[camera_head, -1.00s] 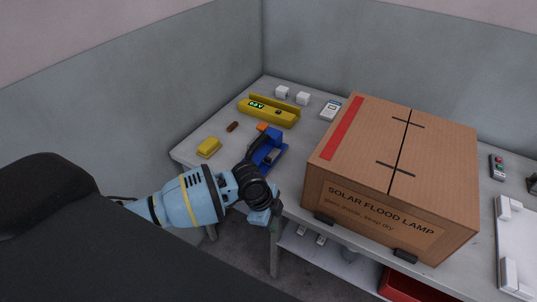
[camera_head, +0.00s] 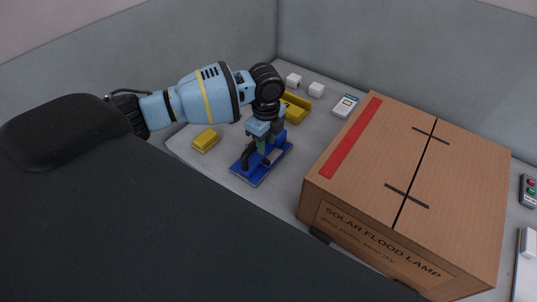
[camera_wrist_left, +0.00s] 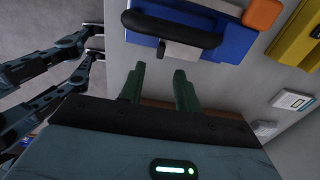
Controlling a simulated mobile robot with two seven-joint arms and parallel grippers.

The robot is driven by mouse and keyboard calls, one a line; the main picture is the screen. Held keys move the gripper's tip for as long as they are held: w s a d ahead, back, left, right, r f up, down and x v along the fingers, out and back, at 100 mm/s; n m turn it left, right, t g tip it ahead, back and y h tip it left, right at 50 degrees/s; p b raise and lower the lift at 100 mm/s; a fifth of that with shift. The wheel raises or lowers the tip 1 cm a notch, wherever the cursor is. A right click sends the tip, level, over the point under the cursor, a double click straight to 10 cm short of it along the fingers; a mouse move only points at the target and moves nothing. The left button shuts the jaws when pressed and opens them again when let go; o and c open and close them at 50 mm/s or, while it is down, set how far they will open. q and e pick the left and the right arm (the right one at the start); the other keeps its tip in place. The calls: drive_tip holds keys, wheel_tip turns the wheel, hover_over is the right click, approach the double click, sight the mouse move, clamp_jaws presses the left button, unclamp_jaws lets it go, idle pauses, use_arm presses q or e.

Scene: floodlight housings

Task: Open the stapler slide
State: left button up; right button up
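The blue stapler (camera_head: 262,176) lies on the grey table, left of the big carton. In the left wrist view the blue stapler (camera_wrist_left: 228,42) is at the top, with a dark rounded bar (camera_wrist_left: 172,27) across its near side. My left gripper (camera_head: 262,148) is low over the stapler and hides part of it. In the wrist view the two green fingers of my left gripper (camera_wrist_left: 158,80) are apart with bare table between them. The bar lies just beyond the fingertips; whether they touch it I cannot tell. My right gripper is not in view.
A large carton (camera_head: 410,180) marked solar flood lamp fills the table to the right. A yellow block (camera_head: 206,140) lies left of the stapler. A yellow tool (camera_head: 294,108), white cubes (camera_head: 315,90) and a white meter (camera_head: 345,106) lie behind.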

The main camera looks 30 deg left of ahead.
sight(267, 160)
use_arm(q)
wheel_tip(267, 160, down, 8)
drive_tip(key=shift+r, duration=0.25)
drive_tip(key=shift+c, duration=0.2)
clamp_jaws()
